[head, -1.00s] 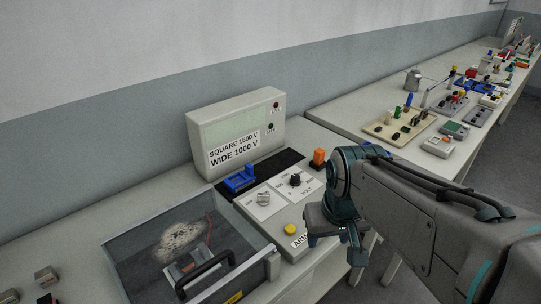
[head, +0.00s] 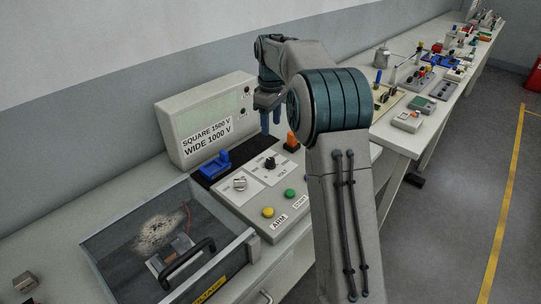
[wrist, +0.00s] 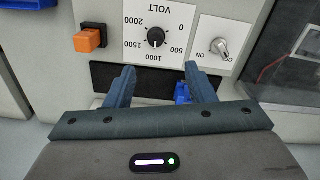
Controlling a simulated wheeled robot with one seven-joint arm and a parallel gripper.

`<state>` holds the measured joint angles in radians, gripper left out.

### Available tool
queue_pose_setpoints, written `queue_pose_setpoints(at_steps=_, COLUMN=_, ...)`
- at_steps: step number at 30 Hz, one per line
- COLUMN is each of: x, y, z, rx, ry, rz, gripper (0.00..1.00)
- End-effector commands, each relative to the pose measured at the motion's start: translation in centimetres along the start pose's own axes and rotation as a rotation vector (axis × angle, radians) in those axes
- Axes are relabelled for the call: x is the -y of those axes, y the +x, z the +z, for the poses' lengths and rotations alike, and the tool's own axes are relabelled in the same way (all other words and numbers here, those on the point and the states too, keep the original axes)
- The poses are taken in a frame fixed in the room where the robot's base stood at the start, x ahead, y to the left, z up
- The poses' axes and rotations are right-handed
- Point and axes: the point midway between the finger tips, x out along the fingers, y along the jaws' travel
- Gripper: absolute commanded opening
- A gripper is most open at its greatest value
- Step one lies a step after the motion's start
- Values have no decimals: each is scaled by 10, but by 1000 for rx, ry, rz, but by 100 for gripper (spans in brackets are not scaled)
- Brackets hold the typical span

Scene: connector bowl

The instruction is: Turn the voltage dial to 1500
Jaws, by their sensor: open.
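The voltage dial is a small black knob (head: 270,163) on a white plate marked VOLT, on the sloped grey panel. In the wrist view the knob (wrist: 155,37) appears upside down, ringed by 500, 1000, 1500 and 2000. Its exact pointing is too small to tell. My gripper (head: 270,122) is open and empty above the back of the panel, beyond the dial. In the wrist view its two fingers (wrist: 158,72) spread below the knob in the picture, apart from it.
Near the dial are an orange block (head: 293,141), a switch (head: 240,184), a blue part (head: 215,164), yellow (head: 268,212) and green (head: 290,193) buttons. A display box (head: 207,119) reads SQUARE 1500 V, WIDE 1000 V. A lidded clear box (head: 170,240) stands in front.

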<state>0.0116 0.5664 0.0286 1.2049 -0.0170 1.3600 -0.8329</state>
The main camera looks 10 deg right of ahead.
Motion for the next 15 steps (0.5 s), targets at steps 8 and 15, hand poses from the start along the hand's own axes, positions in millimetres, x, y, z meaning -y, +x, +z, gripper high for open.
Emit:
queue_pose_setpoints(at_steps=8, x=-11, y=17, z=-9, rx=8, ry=-43, rz=-12, gripper=49)
queue_pose_setpoints(at_steps=15, x=-10, y=60, z=-8, rx=10, ry=-42, rz=-13, gripper=49)
